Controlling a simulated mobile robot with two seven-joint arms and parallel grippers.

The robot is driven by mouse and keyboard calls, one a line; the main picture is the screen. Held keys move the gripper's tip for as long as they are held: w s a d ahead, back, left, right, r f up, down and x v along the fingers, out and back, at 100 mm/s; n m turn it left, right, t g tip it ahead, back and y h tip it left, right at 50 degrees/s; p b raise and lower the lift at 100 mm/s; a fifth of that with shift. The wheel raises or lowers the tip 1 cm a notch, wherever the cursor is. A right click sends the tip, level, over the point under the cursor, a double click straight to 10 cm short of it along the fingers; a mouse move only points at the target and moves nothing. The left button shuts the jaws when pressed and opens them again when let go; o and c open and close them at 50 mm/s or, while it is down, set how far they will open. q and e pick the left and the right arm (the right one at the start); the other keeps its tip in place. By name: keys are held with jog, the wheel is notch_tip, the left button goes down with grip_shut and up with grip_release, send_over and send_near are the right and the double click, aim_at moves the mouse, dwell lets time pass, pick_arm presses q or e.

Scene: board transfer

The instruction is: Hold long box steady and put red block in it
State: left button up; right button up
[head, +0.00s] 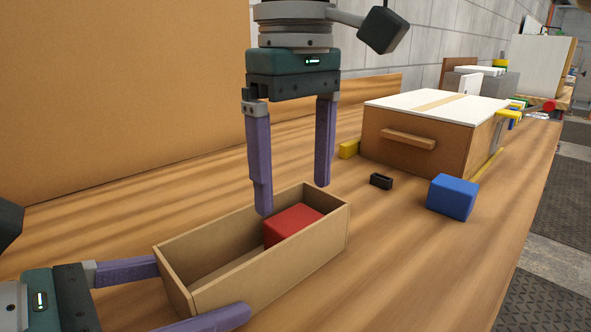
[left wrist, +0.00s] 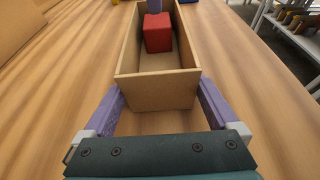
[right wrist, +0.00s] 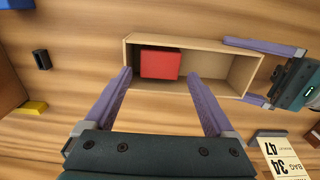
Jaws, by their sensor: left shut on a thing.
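The long box (head: 262,274) is an open wooden tray on the table, also seen in the left wrist view (left wrist: 160,88) and the right wrist view (right wrist: 222,88). The red block (head: 293,226) lies inside it, toward the end away from my left gripper; it shows in the left wrist view (left wrist: 157,33) and the right wrist view (right wrist: 159,63). My left gripper (head: 200,290) is shut on the near end of the long box, one finger on each side wall. My right gripper (head: 294,197) is open and empty above the box, its fingers spread, apart from the red block.
A blue block (head: 452,197) and a small black part (head: 381,181) lie right of the box. A wooden case with a white lid (head: 420,138) stands behind them, a yellow block (head: 349,149) beside it. A tall brown panel (head: 110,90) stands at the back left.

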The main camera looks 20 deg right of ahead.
aim_at(296, 219)
jog(key=shift+o, duration=0.6)
notch_tip(296, 219, up, 8)
jog(key=shift+f, duration=0.25)
pick_arm(q)
jog(key=o, duration=0.7)
jog(key=shift+a, duration=0.1)
dwell(0.3)
